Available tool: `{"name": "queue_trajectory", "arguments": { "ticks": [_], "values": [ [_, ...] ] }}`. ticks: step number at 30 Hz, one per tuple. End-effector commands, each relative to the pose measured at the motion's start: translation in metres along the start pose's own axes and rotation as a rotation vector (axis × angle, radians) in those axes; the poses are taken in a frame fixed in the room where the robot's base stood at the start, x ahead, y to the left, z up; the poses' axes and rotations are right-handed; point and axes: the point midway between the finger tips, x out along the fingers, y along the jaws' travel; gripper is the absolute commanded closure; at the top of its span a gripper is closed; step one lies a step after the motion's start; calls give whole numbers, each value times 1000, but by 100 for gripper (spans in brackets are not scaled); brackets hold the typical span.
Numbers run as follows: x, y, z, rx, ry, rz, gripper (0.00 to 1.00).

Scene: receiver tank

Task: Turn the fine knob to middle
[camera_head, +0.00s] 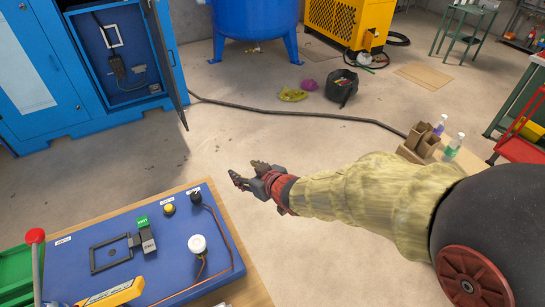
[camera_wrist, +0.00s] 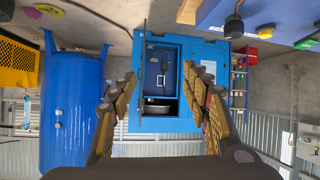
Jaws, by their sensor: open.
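A blue panel (camera_head: 125,232) lies on the wooden-edged bench at the lower left. A black knob (camera_head: 196,197) stands at its far right corner, beside a yellow-topped round control (camera_head: 169,209). A white round dial or cap (camera_head: 197,243) sits nearer. The labels are too small to read, so I cannot tell which one is the fine knob. My gripper (camera_head: 246,176) is open and empty, in the air to the right of the panel and apart from it. In the wrist view, the open fingers (camera_wrist: 162,88) face a blue cabinet, and the panel (camera_wrist: 265,12) shows at the upper right.
A green-tagged grey block (camera_head: 147,237), a frame-like black outline, a yellow tool (camera_head: 114,293) and a copper line lie on the panel. A red-topped lever (camera_head: 36,237) stands at the left. A blue cabinet (camera_head: 30,80) with an open door stands behind. Open floor separates them.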

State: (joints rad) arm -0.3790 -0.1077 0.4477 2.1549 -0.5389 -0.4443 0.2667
Motion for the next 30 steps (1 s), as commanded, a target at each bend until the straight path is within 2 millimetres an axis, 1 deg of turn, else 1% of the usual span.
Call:
{"name": "queue_trajectory", "arguments": {
  "ticks": [1, 9, 15, 21, 30],
  "values": [
    [-8, 8, -5, 4, -7, 19, 52],
    [-41, 41, -13, 31, -57, 106, 52],
    [-60, 57, -16, 49, -85, 150, 52],
    [-68, 63, -15, 57, -101, 168, 52],
    [-68, 64, -15, 58, -102, 169, 52]
  ]
}}
